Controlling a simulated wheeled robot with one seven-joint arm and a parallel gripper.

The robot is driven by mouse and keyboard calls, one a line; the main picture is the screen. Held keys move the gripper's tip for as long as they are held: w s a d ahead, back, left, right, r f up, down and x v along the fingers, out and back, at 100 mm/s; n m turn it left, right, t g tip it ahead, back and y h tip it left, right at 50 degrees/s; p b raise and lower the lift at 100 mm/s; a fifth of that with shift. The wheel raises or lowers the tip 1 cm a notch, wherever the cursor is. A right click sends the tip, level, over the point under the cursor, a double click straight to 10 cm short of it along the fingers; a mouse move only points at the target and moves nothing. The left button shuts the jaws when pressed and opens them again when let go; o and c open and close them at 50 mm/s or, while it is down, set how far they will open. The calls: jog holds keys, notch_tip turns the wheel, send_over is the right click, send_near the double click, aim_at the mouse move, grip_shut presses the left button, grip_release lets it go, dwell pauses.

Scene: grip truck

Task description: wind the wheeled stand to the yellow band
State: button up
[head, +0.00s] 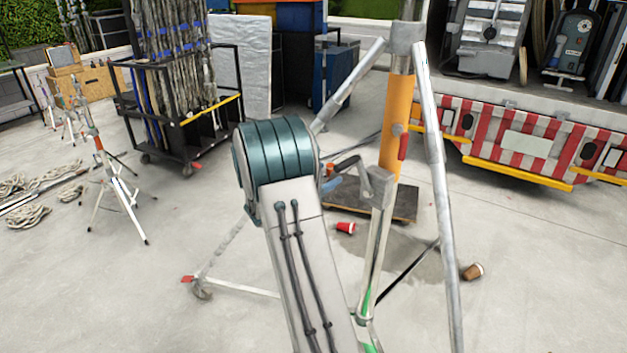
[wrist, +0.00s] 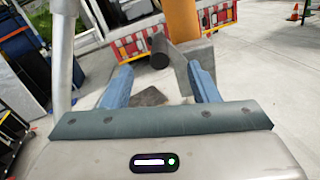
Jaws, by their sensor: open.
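The wheeled stand (head: 379,235) is a metal column with splayed legs and castors, right of my arm in the head view. An orange-yellow sleeve (head: 397,120) wraps its upper column; it also shows in the wrist view (wrist: 183,20). A crank (head: 350,162) juts left from the column below the sleeve. In the wrist view its dark round grip (wrist: 159,52) lies between my open blue fingers, around or just beyond the tips. My gripper (wrist: 160,70) holds nothing. In the head view my gripper (head: 331,181) is mostly hidden behind my arm.
A stand leg (head: 432,110) rises close to the right of the column. A red cup (head: 346,228) and a brown cup (head: 472,271) lie on the floor. A pole cart (head: 180,130), a small tripod (head: 115,180) and a red-and-white truck tail (head: 490,135) stand farther off.

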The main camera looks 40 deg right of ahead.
aim_at(344, 165)
jog(key=d, duration=0.2)
jog(key=w+d+b, duration=0.1)
jog(key=d, duration=0.5)
jog(key=shift+w+b, duration=0.2)
jog(key=shift+b, duration=0.1)
